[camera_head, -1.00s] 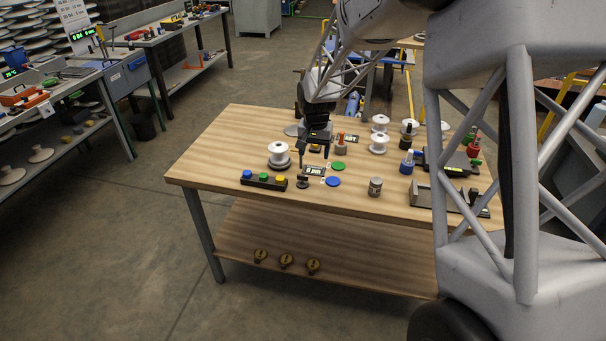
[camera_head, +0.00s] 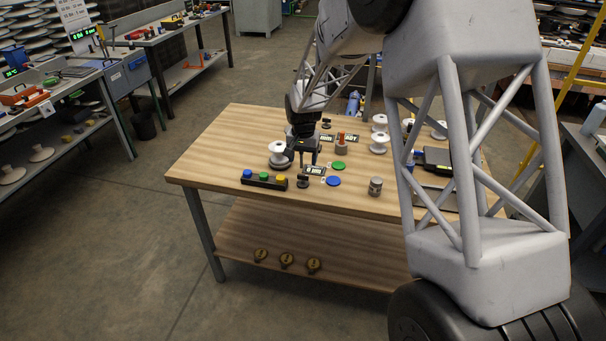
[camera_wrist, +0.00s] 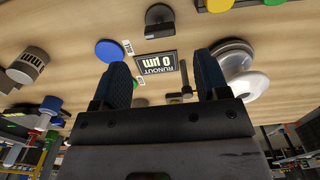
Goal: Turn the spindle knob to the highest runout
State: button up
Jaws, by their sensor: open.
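A white spool-shaped insulator (camera_head: 278,153) sits on a dark round base on the table; in the wrist view its white discs (camera_wrist: 247,82) are right of my gripper. A small black knob (camera_head: 303,182) stands at the front of a display; it also shows at the top of the wrist view (camera_wrist: 159,16). The display (camera_wrist: 157,61) reads "RUNOUT 0 µm"; it is also in the head view (camera_head: 315,170). My gripper (camera_wrist: 162,65) is open and empty, its two blue fingers apart, above the table beside the insulator. In the head view my gripper (camera_head: 305,152) partly hides the space behind it.
A button box (camera_head: 264,180) with blue, green and yellow buttons lies left of the knob. A blue disc (camera_head: 333,181), a green disc (camera_head: 338,165) and a grey canister (camera_head: 375,187) are to the right. More white insulators (camera_head: 379,143) stand farther back. The left tabletop (camera_head: 220,150) is clear.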

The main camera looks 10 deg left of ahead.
aim_at(303, 175)
jog(key=shift+f, duration=3.45)
jog(key=c, duration=0.9)
jog(key=shift+n, duration=0.5)
